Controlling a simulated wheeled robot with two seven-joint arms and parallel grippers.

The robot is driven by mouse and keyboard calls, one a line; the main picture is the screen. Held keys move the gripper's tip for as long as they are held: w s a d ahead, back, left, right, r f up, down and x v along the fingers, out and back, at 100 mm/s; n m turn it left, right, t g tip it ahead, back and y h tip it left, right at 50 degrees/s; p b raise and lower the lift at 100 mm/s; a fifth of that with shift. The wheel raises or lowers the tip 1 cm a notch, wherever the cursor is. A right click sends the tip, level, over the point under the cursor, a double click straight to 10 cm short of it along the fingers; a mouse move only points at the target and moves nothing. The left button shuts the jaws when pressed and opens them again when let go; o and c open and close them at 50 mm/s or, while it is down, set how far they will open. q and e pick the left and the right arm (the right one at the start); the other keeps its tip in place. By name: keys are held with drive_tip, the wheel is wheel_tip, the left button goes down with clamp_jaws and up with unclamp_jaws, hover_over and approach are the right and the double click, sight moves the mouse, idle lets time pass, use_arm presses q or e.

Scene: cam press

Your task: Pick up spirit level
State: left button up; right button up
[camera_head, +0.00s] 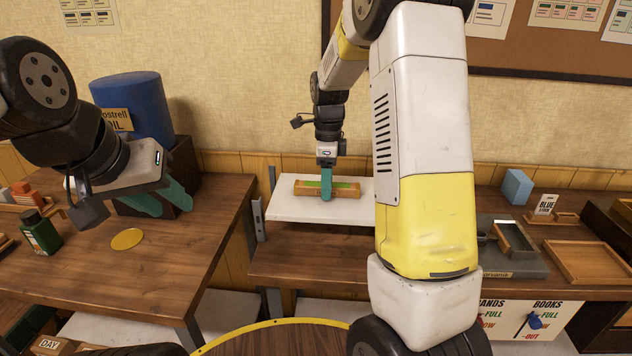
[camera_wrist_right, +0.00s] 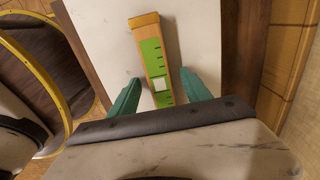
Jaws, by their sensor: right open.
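The spirit level (camera_head: 342,188) is a short orange-brown bar with a green face, lying on a white shelf (camera_head: 287,208) in the middle of the head view. In the right wrist view the level (camera_wrist_right: 152,50) runs lengthwise between the teal fingers. My right gripper (camera_head: 326,190) is over the level from above; in the wrist view its fingers (camera_wrist_right: 160,98) stand apart on either side of the bar, with gaps showing. Whether they reach down beside it is unclear. My left gripper (camera_head: 163,200) is open and empty above the left table, near the blue drum (camera_head: 133,106).
The left table (camera_head: 185,245) holds a dark green bottle (camera_head: 40,234) and a yellow disc (camera_head: 127,239). The right bench has a grey fixture (camera_head: 510,255), a wooden tray (camera_head: 580,262) and a blue block (camera_head: 517,187). My right arm hides part of the shelf.

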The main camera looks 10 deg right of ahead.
clamp_jaws()
drive_tip(key=shift+r, duration=0.1)
